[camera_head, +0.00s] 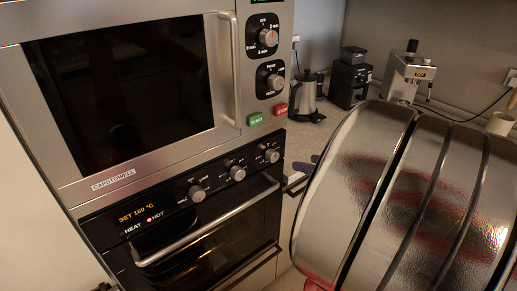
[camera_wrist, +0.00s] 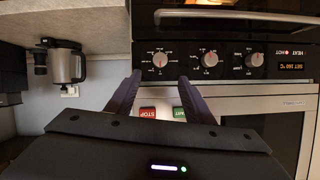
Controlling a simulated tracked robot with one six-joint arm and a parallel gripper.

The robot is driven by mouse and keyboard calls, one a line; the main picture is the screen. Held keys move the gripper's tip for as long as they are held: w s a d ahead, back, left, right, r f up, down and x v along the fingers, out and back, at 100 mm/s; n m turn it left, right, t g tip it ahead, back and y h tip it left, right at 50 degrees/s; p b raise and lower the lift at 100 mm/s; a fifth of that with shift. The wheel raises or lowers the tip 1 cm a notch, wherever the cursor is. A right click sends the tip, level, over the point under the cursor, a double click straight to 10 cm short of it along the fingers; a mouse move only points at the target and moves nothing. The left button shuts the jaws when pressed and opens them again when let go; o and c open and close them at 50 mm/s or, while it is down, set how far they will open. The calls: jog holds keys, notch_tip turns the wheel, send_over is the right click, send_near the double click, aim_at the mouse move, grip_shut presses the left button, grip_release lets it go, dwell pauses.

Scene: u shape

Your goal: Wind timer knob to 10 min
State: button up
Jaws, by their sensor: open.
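In the head view, the upper unit's right panel has two round dials, an upper knob (camera_head: 269,37) and a lower knob (camera_head: 275,81). In the wrist view, which is upside down, my gripper (camera_wrist: 160,77) is open and empty, with two purple fingers apart. The end oven knob (camera_wrist: 160,60) shows between and just beyond their tips; the distance to it cannot be told. The gripper body hides the upper unit's dials there. In the head view my arm hides most of the gripper.
A green START button (camera_head: 256,120) and red STOP button (camera_head: 281,109) sit below the dials. The door handle (camera_head: 231,70) sticks out left of them. The oven below has several knobs and a handle (camera_head: 205,229). A kettle (camera_head: 306,97) stands on the counter at right.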

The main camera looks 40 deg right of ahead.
aim_at(276, 156)
jog(key=shift+w, duration=0.15)
jog(key=x, duration=1.3)
jog(key=shift+w+f, duration=0.2)
jog(key=shift+w, duration=0.05)
jog(key=shift+c, duration=0.5)
jog(key=c, duration=0.9)
jog(key=shift+d, duration=0.2)
jog(key=shift+c, duration=0.2)
jog(key=shift+a, duration=0.1)
